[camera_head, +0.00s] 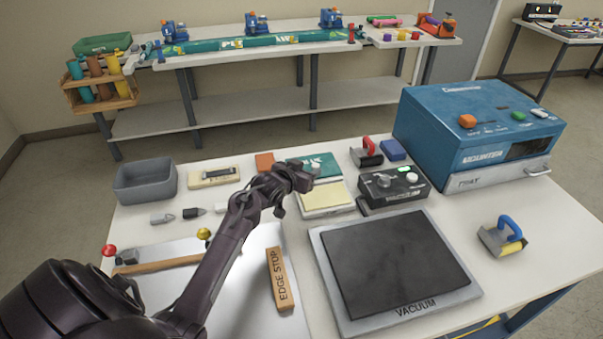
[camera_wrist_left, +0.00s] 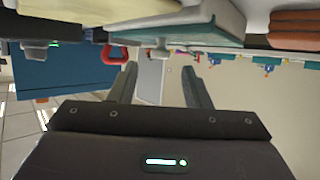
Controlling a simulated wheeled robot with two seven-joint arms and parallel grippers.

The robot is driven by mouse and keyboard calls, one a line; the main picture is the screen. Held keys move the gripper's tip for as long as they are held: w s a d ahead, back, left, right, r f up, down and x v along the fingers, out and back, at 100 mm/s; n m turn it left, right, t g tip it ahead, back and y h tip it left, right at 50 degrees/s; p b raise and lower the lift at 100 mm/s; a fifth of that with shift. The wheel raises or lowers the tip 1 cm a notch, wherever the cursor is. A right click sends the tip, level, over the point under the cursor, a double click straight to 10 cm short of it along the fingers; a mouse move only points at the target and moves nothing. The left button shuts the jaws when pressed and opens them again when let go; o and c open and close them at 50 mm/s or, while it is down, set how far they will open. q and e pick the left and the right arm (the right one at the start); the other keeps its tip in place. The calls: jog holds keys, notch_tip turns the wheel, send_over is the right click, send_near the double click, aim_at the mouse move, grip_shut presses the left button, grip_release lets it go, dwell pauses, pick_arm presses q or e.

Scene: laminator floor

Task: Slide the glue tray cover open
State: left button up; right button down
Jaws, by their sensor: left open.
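The glue tray (camera_head: 325,200) is a pale box with a cream-yellow surface near the middle of the table. Its teal cover (camera_head: 325,160) with white lettering lies toward the tray's back and has a small white knob (camera_head: 316,169). In the left wrist view, which looks upside down, the cover's teal edge (camera_wrist_left: 190,32) and the knob (camera_wrist_left: 158,52) show near the top. My left gripper (camera_head: 309,178) is open at the knob in the head view. In the left wrist view its fingers (camera_wrist_left: 160,85) are spread, with the knob appearing beyond them, between their lines. Contact cannot be told. My right gripper is not in view.
A black control box (camera_head: 393,186) and a red-handled tool (camera_head: 367,152) stand right of the tray. An orange block (camera_head: 264,161) is at its left.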

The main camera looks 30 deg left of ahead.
pick_arm(q)
jog(key=shift+v, duration=2)
jog(key=shift+f, duration=0.15)
